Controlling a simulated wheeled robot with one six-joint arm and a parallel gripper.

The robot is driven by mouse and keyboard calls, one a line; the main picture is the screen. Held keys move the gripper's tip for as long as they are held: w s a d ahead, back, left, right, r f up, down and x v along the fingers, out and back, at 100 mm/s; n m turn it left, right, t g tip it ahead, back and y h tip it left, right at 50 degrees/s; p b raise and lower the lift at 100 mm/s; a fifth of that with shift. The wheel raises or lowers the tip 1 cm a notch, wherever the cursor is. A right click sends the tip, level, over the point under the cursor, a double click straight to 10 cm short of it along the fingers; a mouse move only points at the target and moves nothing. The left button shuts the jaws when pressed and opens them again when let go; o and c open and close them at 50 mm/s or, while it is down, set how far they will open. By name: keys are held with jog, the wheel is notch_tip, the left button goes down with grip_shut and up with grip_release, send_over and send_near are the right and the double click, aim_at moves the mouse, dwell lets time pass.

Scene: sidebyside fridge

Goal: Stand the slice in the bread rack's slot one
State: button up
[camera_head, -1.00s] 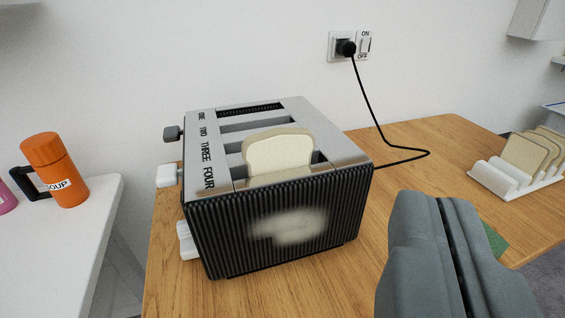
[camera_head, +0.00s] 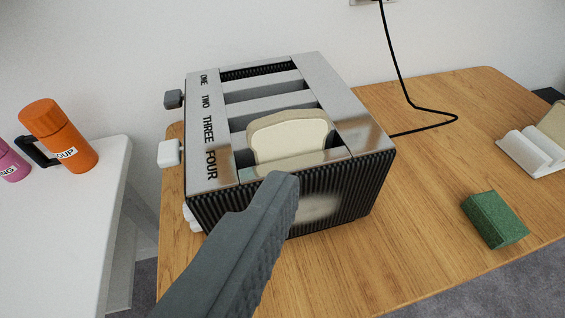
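A pale bread slice (camera_head: 290,140) with a tan crust stands upright in the toaster (camera_head: 330,117), in the front slot beside the label FOUR. Its lower part is hidden inside. The white bread rack (camera_head: 530,155) is cut off by the right edge; its near end shows empty, and part of one slice (camera_head: 555,122) shows farther along. My dark grey gripper (camera_head: 284,185) reaches up from the lower left, its tip overlapping the toaster's front just below the slice. It does not appear to hold the slice. Only one finger shows clearly, so its opening is unclear.
A green sponge (camera_head: 494,218) lies on the wooden table (camera_head: 430,175) right of the toaster. A black cord (camera_head: 397,75) runs from the wall socket behind it. An orange soup flask (camera_head: 58,135) stands on the white table (camera_head: 70,210) at left. The table's middle right is clear.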

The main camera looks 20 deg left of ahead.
jog(key=shift+o, duration=1.3)
jog(key=w+a+r+n+g, duration=0.1)
jog(key=w+a+g, duration=0.3)
jog(key=w, duration=0.5)
jog(key=shift+w+a+r+n+g, duration=0.15)
jog(key=shift+w+r+n+g, duration=0.2)
jog(key=shift+n+g, duration=0.55)
jog(key=n+g, duration=0.2)
jog(key=g, duration=0.6)
send_over(289, 139)
jog(key=shift+n+g+h, duration=0.3)
jog(key=shift+n+g, duration=0.1)
jog(key=f, duration=1.1)
jog(key=shift+w+a+f, duration=0.3)
jog(key=shift+w+f, duration=0.05)
jog(key=shift+w, duration=0.05)
jog(key=shift+d+f, duration=0.15)
jog(key=shift+f, duration=2.5)
jog(key=c, duration=0.7)
jog(key=shift+c, duration=0.2)
jog(key=shift+r, duration=0.1)
